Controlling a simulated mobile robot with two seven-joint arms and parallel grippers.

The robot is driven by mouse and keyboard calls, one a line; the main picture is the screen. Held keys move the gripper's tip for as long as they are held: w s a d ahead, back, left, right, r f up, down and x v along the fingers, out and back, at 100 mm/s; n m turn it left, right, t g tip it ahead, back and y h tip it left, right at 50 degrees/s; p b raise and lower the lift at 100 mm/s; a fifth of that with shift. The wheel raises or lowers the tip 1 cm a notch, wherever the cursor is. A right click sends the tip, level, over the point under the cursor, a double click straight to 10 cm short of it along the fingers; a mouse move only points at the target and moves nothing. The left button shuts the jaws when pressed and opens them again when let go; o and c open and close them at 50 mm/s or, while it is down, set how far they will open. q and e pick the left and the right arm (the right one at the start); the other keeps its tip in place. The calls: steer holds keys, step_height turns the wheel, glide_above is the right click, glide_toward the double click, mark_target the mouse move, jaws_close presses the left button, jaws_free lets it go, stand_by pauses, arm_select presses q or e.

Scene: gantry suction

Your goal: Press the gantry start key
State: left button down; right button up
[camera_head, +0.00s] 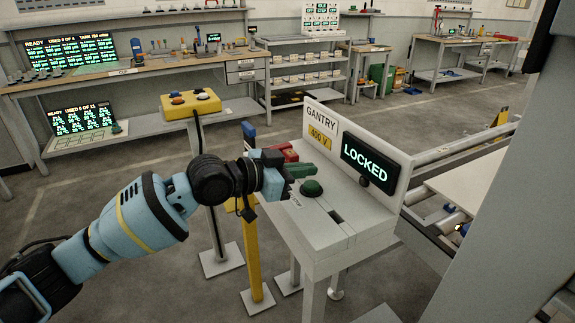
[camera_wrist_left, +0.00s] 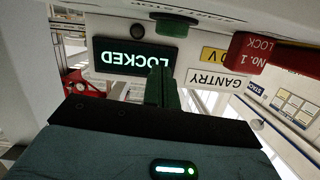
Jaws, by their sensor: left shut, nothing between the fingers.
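The gantry console is a pale grey pedestal (camera_head: 318,232) with an upright panel (camera_head: 352,181) reading "GANTRY" and "400 V". Its display (camera_head: 368,165) reads "LOCKED"; in the left wrist view the display (camera_wrist_left: 133,56) appears upside down. A round green button (camera_head: 312,187) sits on the console top, and shows partly in the left wrist view (camera_wrist_left: 174,25). My left gripper (camera_head: 306,171) is shut and empty, its green fingers close above and behind the button; contact cannot be told. The shut fingers also show in the left wrist view (camera_wrist_left: 161,88).
A red lock piece (camera_head: 287,150) marked "No. 1 LOCK" in the left wrist view (camera_wrist_left: 262,55) is beside my gripper. A yellow button box (camera_head: 191,104) stands on a post to the left. A roller conveyor (camera_head: 446,213) lies right of the console.

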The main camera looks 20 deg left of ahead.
mark_target(301, 195)
arm_select(q)
steer(key=shift+a+f, duration=0.15)
steer(key=shift+f, duration=1.3)
arm_select(e)
steer(key=shift+s+f, duration=0.1)
